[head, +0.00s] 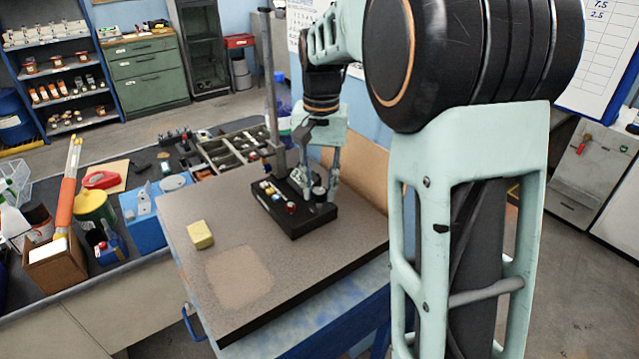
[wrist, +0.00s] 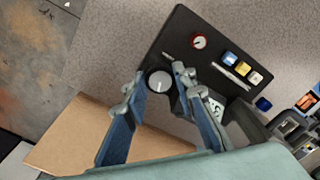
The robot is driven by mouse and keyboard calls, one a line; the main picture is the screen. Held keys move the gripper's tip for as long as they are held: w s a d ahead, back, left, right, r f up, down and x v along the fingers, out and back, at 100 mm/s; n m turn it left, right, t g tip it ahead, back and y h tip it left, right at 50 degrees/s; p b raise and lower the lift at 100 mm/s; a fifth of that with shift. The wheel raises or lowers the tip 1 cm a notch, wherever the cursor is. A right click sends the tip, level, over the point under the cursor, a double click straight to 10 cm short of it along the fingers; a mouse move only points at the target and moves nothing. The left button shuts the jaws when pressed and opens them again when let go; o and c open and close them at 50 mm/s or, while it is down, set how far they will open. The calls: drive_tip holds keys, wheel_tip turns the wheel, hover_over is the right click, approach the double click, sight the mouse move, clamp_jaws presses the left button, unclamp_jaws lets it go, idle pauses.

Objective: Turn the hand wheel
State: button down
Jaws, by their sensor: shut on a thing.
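The hand wheel (wrist: 159,82) is a small round grey knob with a pale line on its face, in the wrist view. It sits at one end of a black instrument base (wrist: 168,38). My gripper (wrist: 159,77) is shut on the hand wheel, one finger on each side of it. In the head view my gripper (head: 319,187) reaches down to the right end of the black base (head: 300,228). The hand wheel there is small and partly hidden by the fingers.
The base stands on a grey speckled slab (head: 180,240) with a yellow block (head: 200,235) to its left. A metal column (head: 270,85) rises behind the base. A brown board (head: 360,170) stands close on the right. The slab's front is clear.

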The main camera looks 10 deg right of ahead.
sight(320, 191)
drive_tip(key=m, duration=0.4)
drive_tip(key=shift+r+m+p, duration=0.1)
drive_tip(key=shift+m+p, duration=0.2)
drive_tip(key=shift+p, duration=0.1)
drive_tip(key=m, duration=0.4)
drive_tip(key=shift+w+p, duration=0.1)
drive_tip(key=shift+p, duration=0.25)
drive_tip(key=shift+m, duration=0.3)
drive_tip(key=c, duration=1.9)
unclamp_jaws()
wheel_tip(320, 191, up, 12)
drive_tip(key=shift+f, duration=0.1)
